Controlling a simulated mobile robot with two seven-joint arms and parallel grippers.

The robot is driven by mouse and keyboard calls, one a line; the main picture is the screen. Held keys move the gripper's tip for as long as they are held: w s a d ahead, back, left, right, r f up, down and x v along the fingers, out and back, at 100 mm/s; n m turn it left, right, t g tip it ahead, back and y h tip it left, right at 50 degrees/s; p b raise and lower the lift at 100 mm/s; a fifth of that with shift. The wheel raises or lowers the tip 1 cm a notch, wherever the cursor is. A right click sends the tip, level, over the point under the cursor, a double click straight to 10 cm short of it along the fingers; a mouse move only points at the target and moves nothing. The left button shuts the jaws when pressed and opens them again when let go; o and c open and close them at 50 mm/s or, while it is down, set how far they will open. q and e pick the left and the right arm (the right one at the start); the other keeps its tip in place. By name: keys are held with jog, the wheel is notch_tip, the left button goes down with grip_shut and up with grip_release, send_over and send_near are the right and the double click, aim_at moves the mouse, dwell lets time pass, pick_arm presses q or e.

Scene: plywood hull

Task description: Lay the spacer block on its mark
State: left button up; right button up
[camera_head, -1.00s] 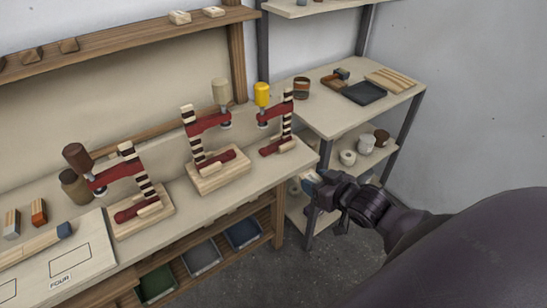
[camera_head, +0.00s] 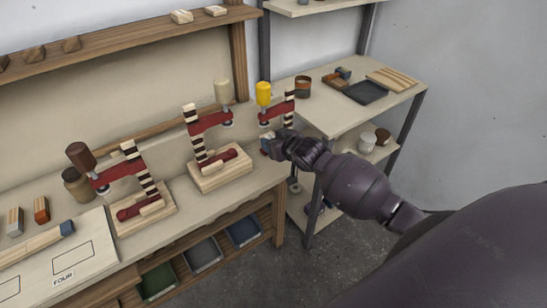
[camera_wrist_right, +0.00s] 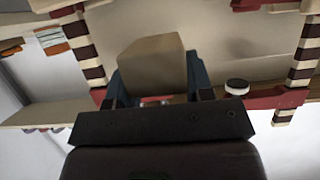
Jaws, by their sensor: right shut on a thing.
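My right gripper (camera_head: 267,144) is at the right end of the workbench, in front of the yellow-handled clamp. In the right wrist view its dark blue fingers (camera_wrist_right: 155,85) are shut on a plain tan block, the spacer block (camera_wrist_right: 152,58). In the head view the block is mostly hidden by the gripper. A pale board (camera_head: 95,270) lies at the bench's left front, with thin outlined rectangles (camera_head: 72,256) and a label FOUR (camera_head: 63,279). I cannot tell which outline is the block's mark. My left gripper is out of view.
Red clamps on wooden bases stand along the bench: a brown-handled one (camera_head: 115,178), a pale-handled one (camera_head: 212,122) and the yellow-handled one (camera_head: 277,112). A brown jar (camera_head: 76,184) and an orange block (camera_head: 41,210) are at left. A shelf unit (camera_head: 330,122) stands at right.

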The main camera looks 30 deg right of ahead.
notch_tip(320, 180, down, 6)
jog(key=shift+s+f, duration=0.1)
jog(key=shift+s, duration=0.05)
jog(key=shift+w+f, duration=0.2)
jog(key=shift+f, duration=0.25)
jog(key=shift+f, duration=0.1)
jog(key=o, duration=0.9)
